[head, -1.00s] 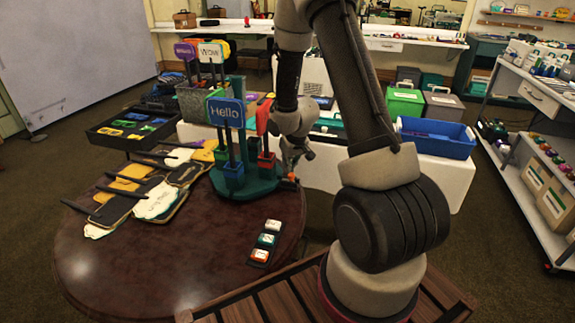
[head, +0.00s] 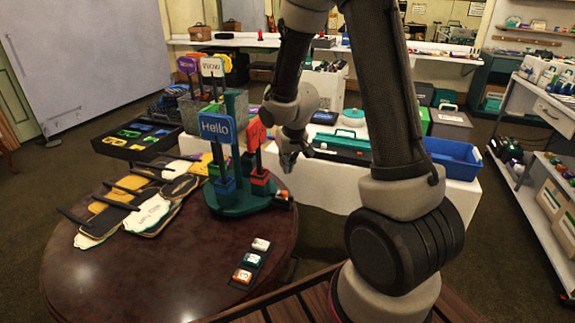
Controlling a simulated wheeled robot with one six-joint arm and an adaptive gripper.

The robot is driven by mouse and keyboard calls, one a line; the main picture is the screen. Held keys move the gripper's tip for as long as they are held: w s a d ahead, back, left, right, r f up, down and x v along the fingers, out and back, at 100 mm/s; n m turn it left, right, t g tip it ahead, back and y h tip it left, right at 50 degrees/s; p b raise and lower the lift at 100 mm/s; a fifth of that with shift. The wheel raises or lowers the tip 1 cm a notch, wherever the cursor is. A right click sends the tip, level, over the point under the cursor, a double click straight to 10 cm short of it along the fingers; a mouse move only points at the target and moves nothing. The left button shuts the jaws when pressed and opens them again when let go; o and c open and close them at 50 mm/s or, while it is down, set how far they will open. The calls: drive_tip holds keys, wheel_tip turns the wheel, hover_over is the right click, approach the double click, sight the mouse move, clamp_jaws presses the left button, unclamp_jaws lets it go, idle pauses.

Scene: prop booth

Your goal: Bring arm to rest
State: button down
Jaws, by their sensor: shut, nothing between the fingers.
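My gripper (head: 287,160) hangs from my arm's wrist, shut and empty, above and just right of the green round stand on the dark table. The stand (head: 238,205) holds small signs on sticks, among them a blue "Hello" sign (head: 217,127) and a red one (head: 256,134) close to my wrist. From this angle I cannot tell how wide the gap between gripper and stand is. My forearm crosses the upper right of the head view and hides part of the back table.
The round table (head: 110,275) bears several flat paddle signs (head: 150,214) at left and a strip of small blocks (head: 250,261) in front. A white-clothed table behind carries a teal toolbox (head: 345,147) and a blue bin (head: 455,160). A shelf cart (head: 545,180) stands at right.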

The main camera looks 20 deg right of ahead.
drive_tip(key=s+d+f+g, duration=0.1)
drive_tip(key=s+d+g, duration=0.15)
drive_tip(key=s, duration=0.35)
drive_tip(key=s+r+t, duration=0.3)
drive_tip(key=s+r, duration=1.8)
drive_tip(key=r, duration=0.2)
drive_tip(key=shift+s+d+r, duration=0.15)
drive_tip(key=shift+r, duration=0.05)
